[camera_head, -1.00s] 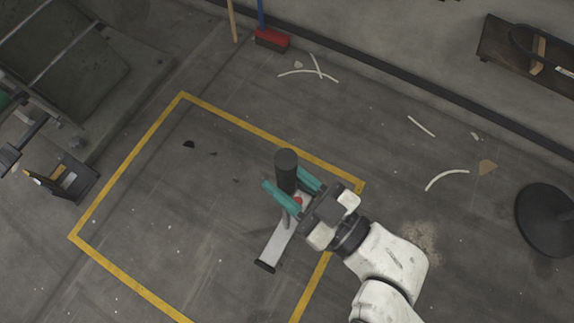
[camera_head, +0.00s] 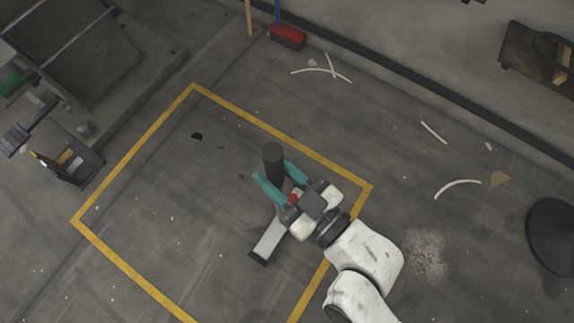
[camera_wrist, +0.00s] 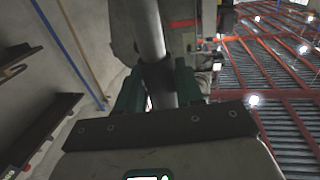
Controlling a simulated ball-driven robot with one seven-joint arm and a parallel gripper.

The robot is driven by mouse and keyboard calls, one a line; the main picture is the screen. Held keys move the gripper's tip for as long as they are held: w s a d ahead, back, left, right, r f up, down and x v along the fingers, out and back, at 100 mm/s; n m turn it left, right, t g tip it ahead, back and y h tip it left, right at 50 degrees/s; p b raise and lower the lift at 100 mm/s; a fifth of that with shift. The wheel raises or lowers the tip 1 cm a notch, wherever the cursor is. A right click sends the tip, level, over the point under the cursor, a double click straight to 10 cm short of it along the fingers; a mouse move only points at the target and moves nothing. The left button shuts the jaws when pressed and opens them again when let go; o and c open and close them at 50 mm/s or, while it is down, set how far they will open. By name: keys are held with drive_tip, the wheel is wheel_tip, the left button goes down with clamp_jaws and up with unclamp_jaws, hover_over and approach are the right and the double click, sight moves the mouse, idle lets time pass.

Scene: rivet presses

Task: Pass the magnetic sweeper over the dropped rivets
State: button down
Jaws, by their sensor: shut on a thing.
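The magnetic sweeper has a thick black grip (camera_head: 273,156) on top and a flat grey bar (camera_head: 268,240) low down, with a dark end. In the wrist view, the grey pole (camera_wrist: 151,35) with a dark sleeve runs between the green fingers of my gripper (camera_wrist: 158,88). I cannot tell whether the bar touches the floor. Small pale specks (camera_head: 221,256) lie scattered on the floor, possibly rivets; they are too small to be sure.
A yellow line (camera_head: 130,155) outlines a mostly clear floor area around the sweeper. Pale curved strips (camera_head: 458,184) and a dusty patch (camera_head: 427,252) lie to the right. A red broom head (camera_head: 287,38) stands at the back wall, a dustpan (camera_head: 72,162) at left, a black round base (camera_head: 555,236) at right.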

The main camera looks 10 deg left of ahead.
drive_tip(key=shift+s+a+x, duration=0.8)
drive_tip(key=shift+s+x, duration=0.35)
drive_tip(key=shift+x, duration=6)
drive_tip(key=shift+s+a+x, duration=0.75)
drive_tip(key=shift+s+x, duration=0.45)
drive_tip(key=shift+x, duration=5.9)
drive_tip(key=shift+s+a+x, duration=0.8)
drive_tip(key=shift+s+x, duration=0.35)
drive_tip(key=shift+x, duration=6)
wheel_tip(320, 180, up, 9)
drive_tip(key=p, duration=0.9)
drive_tip(key=shift+d+p, duration=0.15)
drive_tip(key=shift+p, duration=0.2)
drive_tip(key=shift+r, duration=0.15)
